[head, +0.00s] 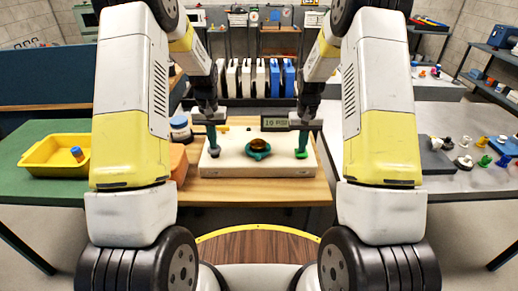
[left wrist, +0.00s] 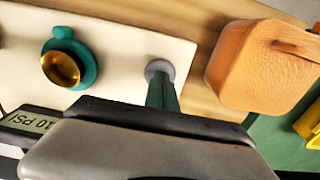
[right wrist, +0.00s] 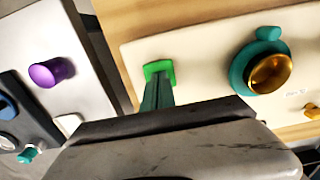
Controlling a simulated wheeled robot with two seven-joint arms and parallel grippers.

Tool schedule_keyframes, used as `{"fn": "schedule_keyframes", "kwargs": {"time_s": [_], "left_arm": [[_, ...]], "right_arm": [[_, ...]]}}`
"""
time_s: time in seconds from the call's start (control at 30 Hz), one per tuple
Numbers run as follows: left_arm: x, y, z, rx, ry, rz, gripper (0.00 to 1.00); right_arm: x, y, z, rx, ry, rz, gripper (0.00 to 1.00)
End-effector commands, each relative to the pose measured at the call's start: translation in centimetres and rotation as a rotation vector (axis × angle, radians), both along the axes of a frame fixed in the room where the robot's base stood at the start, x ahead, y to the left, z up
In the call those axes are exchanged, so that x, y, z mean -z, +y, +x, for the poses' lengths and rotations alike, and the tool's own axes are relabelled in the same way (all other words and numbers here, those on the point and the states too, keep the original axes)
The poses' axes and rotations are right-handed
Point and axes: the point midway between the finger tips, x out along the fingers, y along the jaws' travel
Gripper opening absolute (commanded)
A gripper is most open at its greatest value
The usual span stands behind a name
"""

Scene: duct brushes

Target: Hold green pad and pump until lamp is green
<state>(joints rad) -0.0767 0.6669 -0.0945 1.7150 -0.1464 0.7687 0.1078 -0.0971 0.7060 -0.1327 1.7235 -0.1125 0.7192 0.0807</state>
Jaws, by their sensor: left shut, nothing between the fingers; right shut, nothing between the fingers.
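A cream-white box unit (head: 228,166) stands on the wooden table. On it sit a teal ring with a shiny amber-gold dome (head: 259,144) and a display (head: 276,123) reading 10 PSI. The dome also shows in the right wrist view (right wrist: 269,74); it is not green. My right gripper (head: 301,150) is shut, tips down at the bright green square pad (right wrist: 158,67). My left gripper (head: 212,149) is shut, tips down at a grey round button (left wrist: 160,66). The fingers partly hide both; I cannot tell how far either is pressed.
An orange-brown container (left wrist: 262,65) stands close beside my left gripper. A jar (head: 180,129) is behind it. A yellow tray (head: 45,167) is on the green table at left. Several coloured knobs and a purple one (right wrist: 52,71) lie on the grey table at right.

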Motion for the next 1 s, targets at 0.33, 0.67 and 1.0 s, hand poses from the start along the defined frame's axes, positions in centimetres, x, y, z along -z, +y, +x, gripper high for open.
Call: {"fn": "schedule_keyframes", "kwargs": {"time_s": [0.33,0.67,1.0], "left_arm": [[1.5,0.0,0.0,0.000,0.001,0.000,0.00],[1.3,0.0,0.0,0.000,0.000,0.000,0.00],[-0.5,0.0,0.0,-0.001,-0.001,0.000,0.00]], "right_arm": [[0.0,0.0,0.0,0.000,0.000,0.000,0.00],[0.0,0.0,0.0,0.000,0.000,0.000,0.00],[0.0,0.0,0.0,0.000,0.000,0.000,0.00]]}}
